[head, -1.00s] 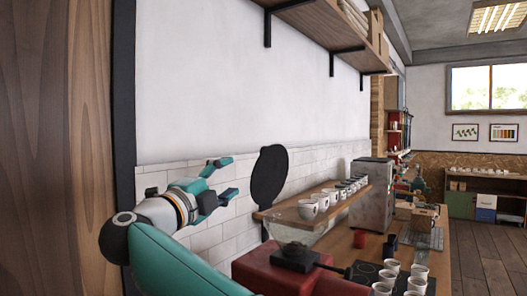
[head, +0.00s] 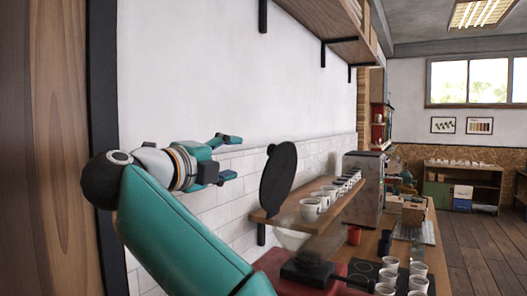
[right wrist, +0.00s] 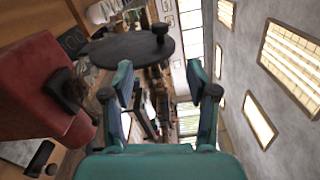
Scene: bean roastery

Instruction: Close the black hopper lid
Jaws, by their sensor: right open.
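The black hopper lid (head: 278,180) is a round disc standing raised, nearly on edge, above the clear hopper (head: 293,240) in the head view. The hopper sits over a red machine body (head: 270,266). My right gripper (head: 229,157) is open and empty, left of the lid and apart from it, near its top. In the right wrist view the lid (right wrist: 125,48), with a dark knob (right wrist: 160,30), shows beyond the open fingers (right wrist: 160,76); the red body (right wrist: 38,85) is at left. My left gripper is not in view.
A wooden shelf (head: 330,205) with white cups (head: 310,209) runs behind the hopper. A metal machine (head: 362,188) stands at its far end. More cups (head: 388,275) stand on the counter. The tiled wall (head: 240,210) lies behind the lid; a wall shelf (head: 325,30) is above.

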